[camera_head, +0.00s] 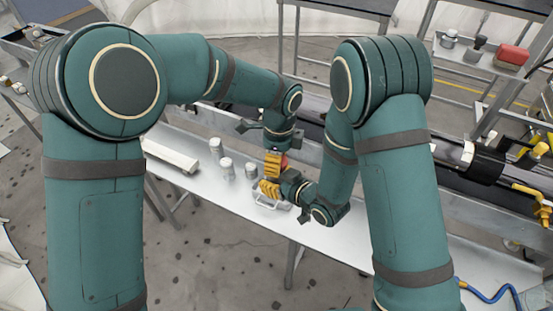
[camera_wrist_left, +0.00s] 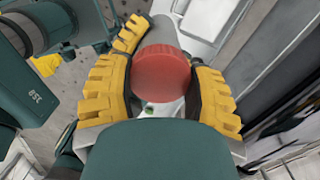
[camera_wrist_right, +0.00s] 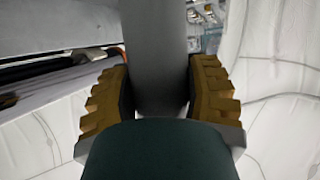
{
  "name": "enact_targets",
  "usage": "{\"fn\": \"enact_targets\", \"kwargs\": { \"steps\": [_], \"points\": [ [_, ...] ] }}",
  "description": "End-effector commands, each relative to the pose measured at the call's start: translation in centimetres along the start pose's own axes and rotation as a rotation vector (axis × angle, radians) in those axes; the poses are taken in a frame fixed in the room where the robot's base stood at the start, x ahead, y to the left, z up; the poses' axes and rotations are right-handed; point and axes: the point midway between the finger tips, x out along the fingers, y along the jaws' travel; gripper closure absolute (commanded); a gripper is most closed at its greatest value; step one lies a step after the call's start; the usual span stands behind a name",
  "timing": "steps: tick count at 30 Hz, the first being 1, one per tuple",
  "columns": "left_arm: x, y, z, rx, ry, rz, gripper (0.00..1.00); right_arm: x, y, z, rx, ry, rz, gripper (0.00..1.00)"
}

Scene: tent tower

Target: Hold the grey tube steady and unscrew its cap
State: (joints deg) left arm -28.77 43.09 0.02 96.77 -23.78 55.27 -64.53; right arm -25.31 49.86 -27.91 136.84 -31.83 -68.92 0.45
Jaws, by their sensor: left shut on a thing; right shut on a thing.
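The red cap (camera_wrist_left: 160,72) is round and sits between the yellow fingers of my left gripper (camera_wrist_left: 168,90), which is shut on it. The grey tube (camera_wrist_right: 158,60) stands between the fingers of my right gripper (camera_wrist_right: 158,95), which is shut around it. In the head view, my left gripper (camera_head: 273,164) is just above my right gripper (camera_head: 268,190), over the table. A bit of the red cap (camera_head: 284,161) shows beside the left fingers there. Most of the tube is hidden by the grippers in the head view, so I cannot tell how the cap sits on it.
Several pale cylinders, such as one jar (camera_head: 227,168), stand on the metal table (camera_head: 345,235) left of my grippers. A long white bar (camera_head: 171,155) lies farther left. A shelf at upper right holds a red block (camera_head: 513,55). A black cylindrical fitting (camera_head: 487,163) is at right.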

Motion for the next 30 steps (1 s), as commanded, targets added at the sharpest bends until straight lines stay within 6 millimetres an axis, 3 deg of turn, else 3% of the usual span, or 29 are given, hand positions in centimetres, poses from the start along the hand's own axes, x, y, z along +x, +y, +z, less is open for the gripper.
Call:
{"fn": "enact_targets", "kwargs": {
  "steps": [3,11,12,14,23,30],
  "points": [
    [-0.1,-0.1,0.0,-0.078,0.0,-0.002,0.89,0.0,0.0,0.0,0.0,0.0,-0.001,1.0],
    [-0.1,-0.1,0.0,-0.088,0.0,-0.003,0.89,0.0,0.0,0.0,0.0,0.0,-0.001,1.0],
    [-0.1,-0.1,0.0,-0.087,0.0,-0.003,0.36,0.0,0.0,0.0,0.0,0.0,-0.001,1.0],
    [-0.1,-0.1,0.0,-0.087,0.001,-0.003,0.15,0.0,-0.1,0.0,0.0,0.0,-0.001,1.0],
    [-0.1,-0.1,0.0,-0.086,0.001,-0.002,0.15,0.0,0.0,0.0,0.0,0.0,0.0,1.0],
    [-2.6,-0.1,0.0,-0.087,0.002,-0.004,0.15,0.0,0.0,0.0,0.0,0.001,0.0,1.0]
  ]
}}
